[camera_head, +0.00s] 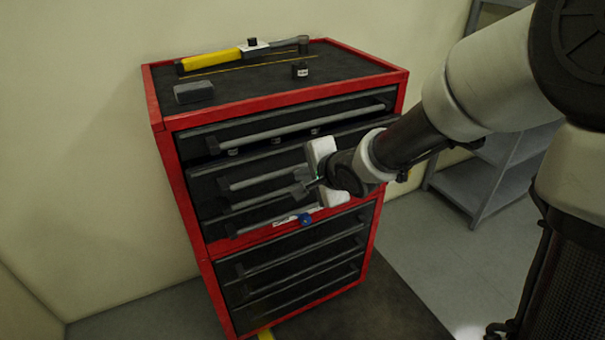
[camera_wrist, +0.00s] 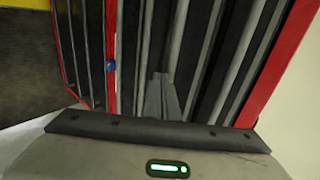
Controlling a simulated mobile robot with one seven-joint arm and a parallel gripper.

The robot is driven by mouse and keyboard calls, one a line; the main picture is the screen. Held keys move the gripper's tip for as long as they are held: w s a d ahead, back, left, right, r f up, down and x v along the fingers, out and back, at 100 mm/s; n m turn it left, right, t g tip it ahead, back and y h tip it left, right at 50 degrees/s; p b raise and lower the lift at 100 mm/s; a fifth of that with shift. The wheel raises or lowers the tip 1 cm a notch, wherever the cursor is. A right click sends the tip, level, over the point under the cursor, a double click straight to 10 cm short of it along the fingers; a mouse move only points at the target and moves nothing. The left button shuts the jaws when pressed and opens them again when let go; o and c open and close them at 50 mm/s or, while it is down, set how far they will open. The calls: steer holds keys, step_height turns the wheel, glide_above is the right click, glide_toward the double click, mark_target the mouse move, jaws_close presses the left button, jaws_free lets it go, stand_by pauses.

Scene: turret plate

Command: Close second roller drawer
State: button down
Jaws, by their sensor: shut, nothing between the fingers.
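The red tool cabinet (camera_head: 178,190) with black drawers stands against the wall. Its second drawer (camera_head: 206,184) from the top stands slightly out, with a narrow gap above its front where a few small objects show inside. Its long grey handle (camera_head: 255,181) runs across the front. My gripper (camera_head: 302,184) is shut and empty in front of this drawer, near its handle. Whether it touches the handle is unclear. In the wrist view the shut fingers (camera_wrist: 160,98) point at the drawer fronts, which appear turned sideways.
The top drawer (camera_head: 280,124) looks nearly flush. A blue knob (camera_head: 305,219) sits on the lower red strip. On the cabinet top lie a yellow-handled tool (camera_head: 212,61), a grey block (camera_head: 194,92) and a small dark cylinder (camera_head: 299,69). A grey shelf (camera_head: 500,165) stands behind, right.

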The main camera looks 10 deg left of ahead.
mark_target(296, 168)
steer(key=w+a, duration=0.2)
steer(key=w, duration=0.1)
steer(key=shift+w+a, duration=0.25)
steer(key=shift+w, duration=0.1)
steer(key=shift+r, duration=0.15)
